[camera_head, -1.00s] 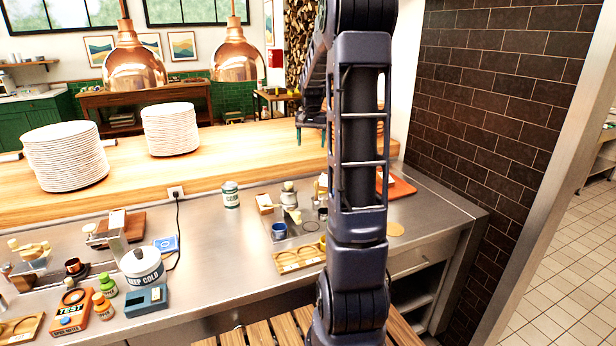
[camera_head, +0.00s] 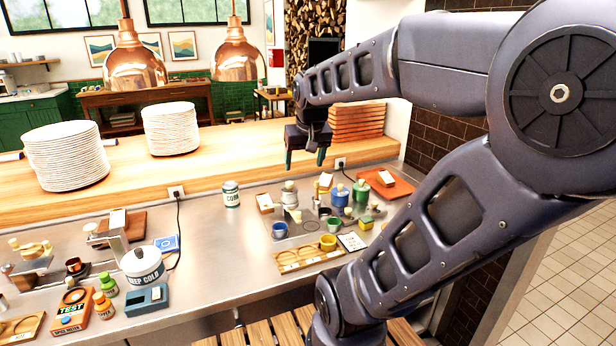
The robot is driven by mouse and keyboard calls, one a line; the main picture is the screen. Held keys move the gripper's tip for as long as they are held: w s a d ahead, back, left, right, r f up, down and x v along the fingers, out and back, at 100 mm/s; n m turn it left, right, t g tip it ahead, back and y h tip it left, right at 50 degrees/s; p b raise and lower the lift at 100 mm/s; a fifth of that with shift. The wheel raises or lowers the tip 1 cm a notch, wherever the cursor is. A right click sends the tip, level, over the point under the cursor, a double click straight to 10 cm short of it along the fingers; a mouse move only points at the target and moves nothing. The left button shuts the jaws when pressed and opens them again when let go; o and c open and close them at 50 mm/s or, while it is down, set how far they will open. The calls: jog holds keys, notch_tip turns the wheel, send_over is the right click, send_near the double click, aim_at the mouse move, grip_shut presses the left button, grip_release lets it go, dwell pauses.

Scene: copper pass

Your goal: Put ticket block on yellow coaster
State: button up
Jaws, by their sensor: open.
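My gripper (camera_head: 305,160) hangs over the back of the steel counter, in front of the wooden ledge, with its two fingers apart and nothing between them. Which item is the ticket block is hard to tell: a small white-topped wooden block (camera_head: 265,203) stands below and left of my gripper, and a flat white pad with a dark edge (camera_head: 352,242) lies lower right. A white block (camera_head: 386,178) sits on the orange board at right. No yellow coaster shows clearly; my arm covers the front right of the counter.
Cups and jars crowd the counter near a wooden tray (camera_head: 308,257). A labelled can (camera_head: 231,194) stands left of them. An orange board (camera_head: 399,188) lies at right. A white pot (camera_head: 142,266) and bottles stand at left. Bare steel (camera_head: 215,240) lies between.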

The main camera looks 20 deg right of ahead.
jog(key=s+a+f+n, duration=0.1)
jog(key=s+f, duration=0.1)
jog(key=s, duration=0.3)
jog(key=shift+s+a+t, duration=0.2)
jog(key=shift+s+t, duration=0.1)
